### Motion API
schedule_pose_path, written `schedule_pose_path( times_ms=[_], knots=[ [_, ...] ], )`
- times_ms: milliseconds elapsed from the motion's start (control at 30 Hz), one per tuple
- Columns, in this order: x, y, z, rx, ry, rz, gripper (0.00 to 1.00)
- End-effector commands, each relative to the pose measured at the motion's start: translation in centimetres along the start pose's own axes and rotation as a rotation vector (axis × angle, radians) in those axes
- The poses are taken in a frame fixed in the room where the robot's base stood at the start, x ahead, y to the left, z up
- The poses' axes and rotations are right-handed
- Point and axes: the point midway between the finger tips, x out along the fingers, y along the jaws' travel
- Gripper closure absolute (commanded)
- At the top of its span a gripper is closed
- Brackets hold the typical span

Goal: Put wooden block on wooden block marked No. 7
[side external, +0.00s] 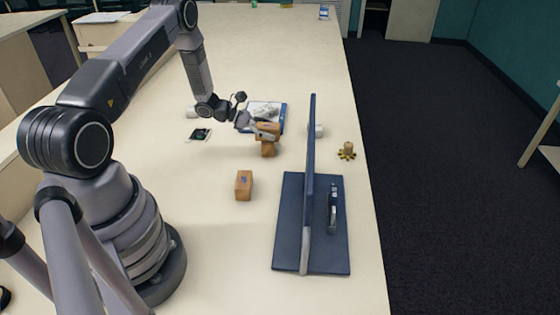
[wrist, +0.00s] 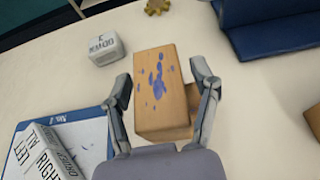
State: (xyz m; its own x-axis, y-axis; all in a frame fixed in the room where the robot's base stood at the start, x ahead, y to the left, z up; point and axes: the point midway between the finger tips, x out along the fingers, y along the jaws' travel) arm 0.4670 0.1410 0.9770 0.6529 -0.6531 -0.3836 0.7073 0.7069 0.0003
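A wooden block with blue blotches on its face (wrist: 158,88) is between the two fingers of my gripper (wrist: 165,85), which appear to touch its sides. In the side view, my gripper (side external: 262,132) is around this upper block (side external: 269,127). A second wooden block (side external: 267,150) is directly below it; whether they touch is not clear. In the wrist view, the lower block (wrist: 191,105) is mostly hidden. A third wooden block (side external: 244,185), with a bluish mark on top, lies nearer the camera; its edge shows at right in the wrist view (wrist: 313,121). I cannot read a No. 7.
A dark blue stand with an upright panel (side external: 311,190) is to the right. A clipboard (side external: 284,117) with paper lies behind the blocks. A white lettered block (wrist: 105,49), a small brass-coloured object (side external: 347,151) and a dark card (side external: 200,134) are nearby. The left front table is clear.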

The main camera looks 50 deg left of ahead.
Motion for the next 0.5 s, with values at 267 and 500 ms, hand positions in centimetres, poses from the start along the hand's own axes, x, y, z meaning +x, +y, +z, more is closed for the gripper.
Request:
schedule_pose_path(
  times_ms=[267, 500],
  knots=[
    [0.0, 0.0, 0.0, 0.000, 0.000, 0.000, 0.32],
    [-2.0, 0.1, 0.3, 0.000, -0.001, 0.004, 0.32]
  ],
)
